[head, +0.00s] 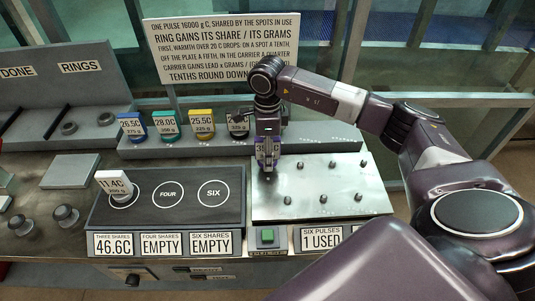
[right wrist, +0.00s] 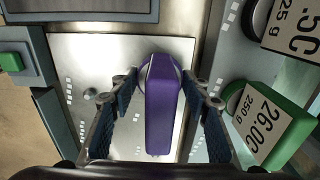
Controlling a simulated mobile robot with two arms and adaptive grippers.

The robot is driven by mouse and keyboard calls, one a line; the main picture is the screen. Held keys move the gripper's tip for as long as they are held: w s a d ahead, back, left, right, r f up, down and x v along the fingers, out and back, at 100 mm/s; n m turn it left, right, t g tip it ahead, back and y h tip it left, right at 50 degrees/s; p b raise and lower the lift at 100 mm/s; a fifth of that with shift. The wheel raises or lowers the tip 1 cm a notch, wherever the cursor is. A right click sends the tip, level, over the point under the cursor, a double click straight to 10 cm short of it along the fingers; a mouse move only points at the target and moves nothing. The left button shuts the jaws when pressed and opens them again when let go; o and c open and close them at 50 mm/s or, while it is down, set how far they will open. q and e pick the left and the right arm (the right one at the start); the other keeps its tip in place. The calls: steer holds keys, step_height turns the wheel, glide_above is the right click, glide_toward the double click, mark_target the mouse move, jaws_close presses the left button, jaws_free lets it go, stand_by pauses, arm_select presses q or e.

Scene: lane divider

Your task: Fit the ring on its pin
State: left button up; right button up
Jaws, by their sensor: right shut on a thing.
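My right gripper (head: 267,168) is shut on a purple tagged piece (head: 262,152), over the left back part of the metal plate (head: 330,211). Several short pins (head: 324,198) stand on the plate, and one pin (right wrist: 90,95) shows left of the fingers in the wrist view. Whether the held piece touches the plate or a pin is hidden. My left gripper is out of view.
A white piece tagged 11.4C (head: 122,190) stands on the left spot of the dark hotplate (head: 145,230); its other spots are bare. Blue (head: 133,126), teal (head: 166,125) and yellow (head: 201,123) tagged pieces line the back ledge. A green button (head: 267,236) is in front.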

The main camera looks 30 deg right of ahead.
steer(key=shift+f+b, duration=1.15)
steer(key=shift+f, duration=0.25)
steer(key=o, duration=1.6)
steer(key=shift+r, duration=0.1)
steer(key=shift+o, duration=0.2)
step_height(320, 180, up, 12)
